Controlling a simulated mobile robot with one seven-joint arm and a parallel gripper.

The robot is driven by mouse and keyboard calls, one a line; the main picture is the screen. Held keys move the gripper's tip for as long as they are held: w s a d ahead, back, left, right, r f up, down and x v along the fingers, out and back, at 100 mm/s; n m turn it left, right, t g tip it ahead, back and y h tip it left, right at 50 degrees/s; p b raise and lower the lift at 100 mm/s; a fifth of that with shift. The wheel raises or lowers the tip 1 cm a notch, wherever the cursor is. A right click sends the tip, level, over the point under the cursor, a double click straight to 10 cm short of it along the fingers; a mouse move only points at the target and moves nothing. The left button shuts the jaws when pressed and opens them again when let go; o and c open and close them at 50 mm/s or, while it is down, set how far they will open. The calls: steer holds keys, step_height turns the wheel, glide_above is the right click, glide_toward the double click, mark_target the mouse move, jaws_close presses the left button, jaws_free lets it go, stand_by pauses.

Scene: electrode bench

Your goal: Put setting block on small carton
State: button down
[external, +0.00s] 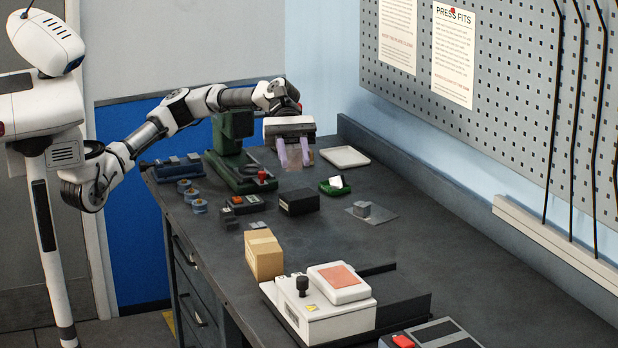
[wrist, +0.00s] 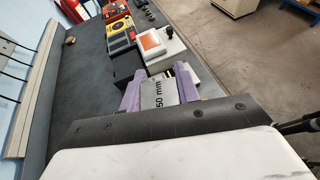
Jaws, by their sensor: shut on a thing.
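My gripper (external: 294,155) is over the far part of the bench, its purple fingers pointing down. In the wrist view my gripper (wrist: 159,86) is shut on a grey setting block (wrist: 158,95) marked "50 mm", with a finger on each side. In the external view the block is hard to make out between the fingers. The small carton (external: 264,255), a brown cardboard box, stands upright near the front left edge of the bench, well apart from my gripper. I cannot make out the carton for sure in the wrist view.
A green press (external: 236,150) stands left of my gripper, a white tray (external: 345,157) to its right. A black box (external: 299,201) and a green holder (external: 335,186) lie nearer. A white device with an orange top (external: 335,290) stands beside the carton.

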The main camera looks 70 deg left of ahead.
step_height(320, 180, up, 4)
steer(key=m+g, duration=0.1)
steer(key=g, duration=0.1)
glide_above(257, 240)
step_height(257, 240, down, 19)
steer(key=p, duration=0.4)
steer(key=shift+f, duration=0.35)
steer(key=shift+f+b, duration=0.2)
steer(key=shift+b, duration=0.15)
steer(key=c, duration=1)
jaws_free()
steer(key=shift+y, duration=0.3)
steer(key=shift+c, duration=0.2)
steer(key=shift+r, duration=0.1)
